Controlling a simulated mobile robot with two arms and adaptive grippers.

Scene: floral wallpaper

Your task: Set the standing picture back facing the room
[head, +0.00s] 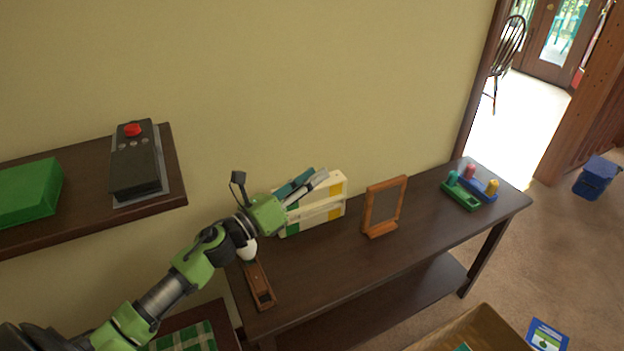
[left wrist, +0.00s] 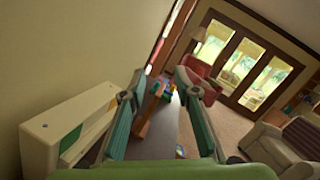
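The standing picture (head: 372,212) is upright on the dark table, right of the white box. It has an orange-brown wooden frame and foot, and the side towards the head camera shows a plain brownish panel with no image I can make out. In the left wrist view the picture (left wrist: 146,122) shows edge-on, beyond and between the fingers. My left gripper (head: 319,174) is open and empty, in front of the white box in the head view and left of the picture, apart from it. It also shows in the left wrist view (left wrist: 160,80). My right gripper is not in view.
The white box with yellow and green patches (head: 318,214) stands close beside my left gripper. A wooden tray-like piece (head: 260,284) lies at the table's near left. Colored peg blocks (head: 462,198) sit at the right end. A shelf (head: 90,220) holds a black device. Bare tabletop (head: 340,265) lies before the picture.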

